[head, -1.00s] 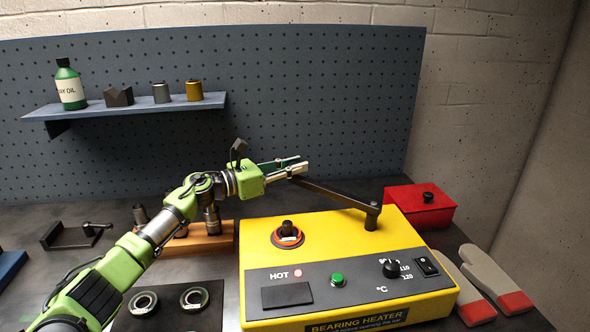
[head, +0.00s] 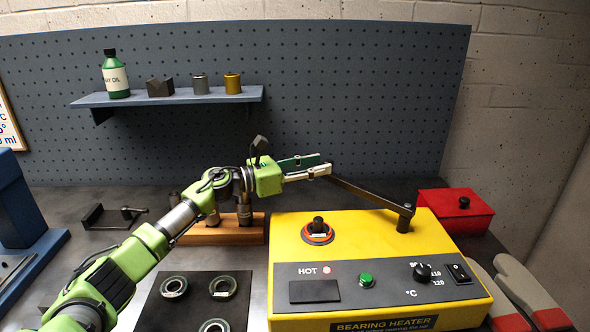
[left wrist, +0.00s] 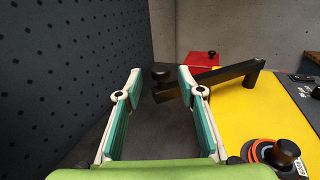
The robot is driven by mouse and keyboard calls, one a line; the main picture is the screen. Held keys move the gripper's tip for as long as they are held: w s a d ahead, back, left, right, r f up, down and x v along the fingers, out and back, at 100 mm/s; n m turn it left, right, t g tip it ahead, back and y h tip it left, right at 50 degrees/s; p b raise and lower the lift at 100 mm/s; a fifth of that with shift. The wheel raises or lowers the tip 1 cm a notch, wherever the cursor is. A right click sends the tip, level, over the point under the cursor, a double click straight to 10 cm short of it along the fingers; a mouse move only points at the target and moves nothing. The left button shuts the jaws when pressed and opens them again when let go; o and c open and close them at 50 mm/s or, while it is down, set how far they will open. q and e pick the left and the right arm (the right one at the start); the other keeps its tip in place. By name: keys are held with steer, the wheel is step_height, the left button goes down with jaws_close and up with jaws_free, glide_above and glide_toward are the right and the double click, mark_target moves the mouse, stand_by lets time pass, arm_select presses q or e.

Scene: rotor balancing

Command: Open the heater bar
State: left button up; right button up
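The heater bar (head: 370,194) is a dark flat bar on a post at the back right of the yellow bearing heater (head: 448,243). It is swung out, its free end reaching left past the heater's back edge. In the left wrist view the bar (left wrist: 226,78) passes by the right finger, and its dark end knob (left wrist: 161,74) shows between the fingers. My left gripper (head: 325,162) is open at the bar's free end; its fingers stand wide apart in the left wrist view (left wrist: 158,85). Whether a finger touches the bar I cannot tell. My right gripper is out of view.
A bearing ring with a dark knob (head: 318,232) sits on the heater top. A red box (head: 455,211) stands behind right, gloves (head: 530,290) at right. A wooden block (head: 230,235) with dark cylinders is left of the heater; bearings lie on a dark mat (head: 195,305).

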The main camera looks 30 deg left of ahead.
arm_select(q)
steer(key=v, duration=0.8)
steer(key=shift+s+a+r, duration=0.1)
steer(key=shift+s, duration=0.05)
